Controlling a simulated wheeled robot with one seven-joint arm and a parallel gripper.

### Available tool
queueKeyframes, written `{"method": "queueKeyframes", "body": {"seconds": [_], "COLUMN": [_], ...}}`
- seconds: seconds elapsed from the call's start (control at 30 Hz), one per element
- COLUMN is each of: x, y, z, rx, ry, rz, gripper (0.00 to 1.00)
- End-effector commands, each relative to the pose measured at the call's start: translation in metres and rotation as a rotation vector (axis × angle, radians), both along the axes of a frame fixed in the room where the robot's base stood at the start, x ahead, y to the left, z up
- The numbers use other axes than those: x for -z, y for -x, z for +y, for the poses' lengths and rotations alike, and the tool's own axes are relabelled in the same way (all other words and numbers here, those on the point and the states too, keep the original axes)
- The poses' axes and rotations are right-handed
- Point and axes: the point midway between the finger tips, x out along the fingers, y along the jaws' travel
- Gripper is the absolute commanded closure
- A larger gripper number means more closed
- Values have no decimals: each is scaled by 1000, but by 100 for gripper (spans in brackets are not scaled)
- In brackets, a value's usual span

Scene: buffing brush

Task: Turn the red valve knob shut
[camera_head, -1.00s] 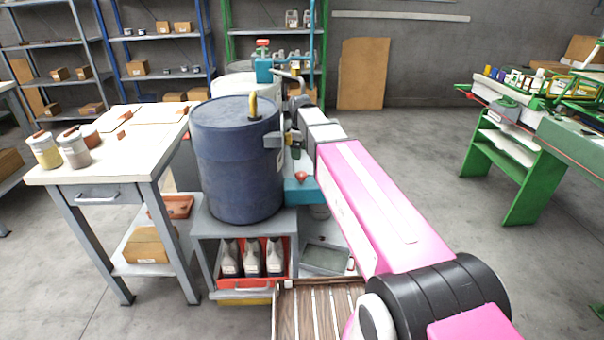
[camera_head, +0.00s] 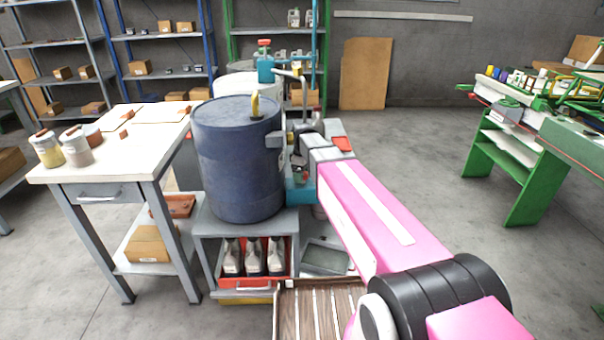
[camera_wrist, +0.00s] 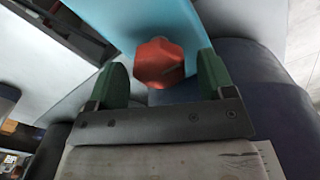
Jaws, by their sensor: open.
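The red valve knob (camera_wrist: 159,63) is a faceted knob on a teal surface (camera_wrist: 130,22) in the wrist view. My gripper (camera_wrist: 162,74) is open, with one green finger to the left of the knob and one to its right. The knob sits between the fingertips; gaps show on both sides, the right one wider. In the head view a small red spot (camera_head: 302,176), likely this knob, shows on a teal part (camera_head: 299,194) right of the blue drum. My wrist partly covers it, and my fingers cannot be made out there.
The blue drum (camera_head: 240,165) stands on a grey stand (camera_head: 206,232) close to the left of my arm. Another red knob (camera_head: 264,42) tops a teal fitting behind. A white-topped table (camera_head: 105,160) is at left, a green workbench (camera_head: 495,165) at right. Open floor lies between my arm and the workbench.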

Motion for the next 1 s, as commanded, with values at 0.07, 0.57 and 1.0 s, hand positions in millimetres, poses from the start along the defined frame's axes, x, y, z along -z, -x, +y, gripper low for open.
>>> {"method": "queueKeyframes", "body": {"seconds": [0.07, 0.57, 1.0], "x": [0, 0, 0], "y": [0, 0, -1], "z": [0, 0, 0], "rx": [0, 4, 201], "ry": [0, 0, 1], "rz": [0, 0, 0], "gripper": [25, 74, 74]}}
